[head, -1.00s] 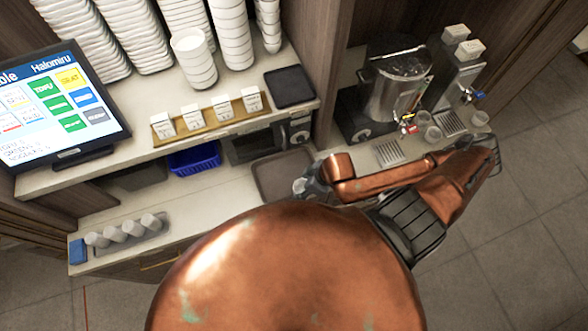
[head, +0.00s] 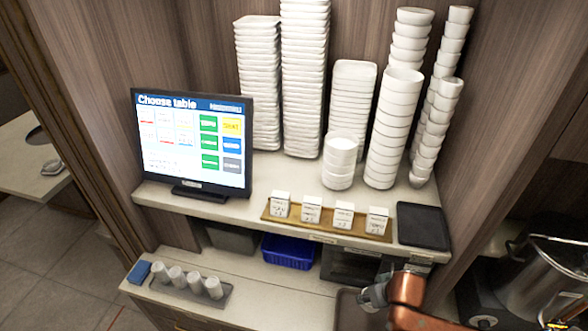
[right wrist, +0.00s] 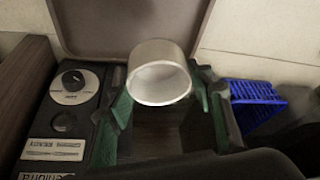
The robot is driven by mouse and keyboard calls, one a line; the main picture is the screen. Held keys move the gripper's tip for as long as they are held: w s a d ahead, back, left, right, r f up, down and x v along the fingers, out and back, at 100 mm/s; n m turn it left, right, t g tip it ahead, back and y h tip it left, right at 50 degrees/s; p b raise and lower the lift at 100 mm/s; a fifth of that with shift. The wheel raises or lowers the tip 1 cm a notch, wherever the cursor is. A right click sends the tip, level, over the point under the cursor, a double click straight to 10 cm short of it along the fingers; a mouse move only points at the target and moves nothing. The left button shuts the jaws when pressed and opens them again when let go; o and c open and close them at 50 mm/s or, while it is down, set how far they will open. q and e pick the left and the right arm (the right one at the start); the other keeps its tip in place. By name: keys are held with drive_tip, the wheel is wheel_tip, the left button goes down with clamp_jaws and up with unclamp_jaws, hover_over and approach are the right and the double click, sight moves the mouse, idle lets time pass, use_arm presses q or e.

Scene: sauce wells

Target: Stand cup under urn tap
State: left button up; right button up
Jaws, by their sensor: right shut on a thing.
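My right gripper (right wrist: 160,98) is shut on a pale grey cup (right wrist: 158,78). The cup sits between the two green fingers, and its open mouth faces the wrist camera. In the head view my right gripper (head: 374,296) is at the bottom, above the brown tray (head: 349,312); the cup is too small there to make out clearly. The metal urn (head: 540,278) is at the right edge, well to the right of the gripper. Its tap is cut off or unclear at the bottom right corner. My left gripper is not in view.
Several upturned cups stand on a grey tray (head: 180,284) at left, beside a blue block (head: 139,272). A blue basket (head: 288,251) and a microwave (head: 349,265) sit under the shelf. A screen (head: 192,143) and tall dish stacks (head: 395,125) stand above.

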use_arm(q)
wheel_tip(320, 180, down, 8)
drive_tip(key=b, duration=0.6)
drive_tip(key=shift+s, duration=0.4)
use_arm(e)
drive_tip(key=w+a+r+m, duration=0.2)
drive_tip(key=w+a, duration=0.1)
drive_tip(key=w, duration=0.2)
drive_tip(key=shift+w+r+h, duration=0.15)
drive_tip(key=shift+w+h, duration=0.05)
drive_tip(key=shift+h, duration=0.2)
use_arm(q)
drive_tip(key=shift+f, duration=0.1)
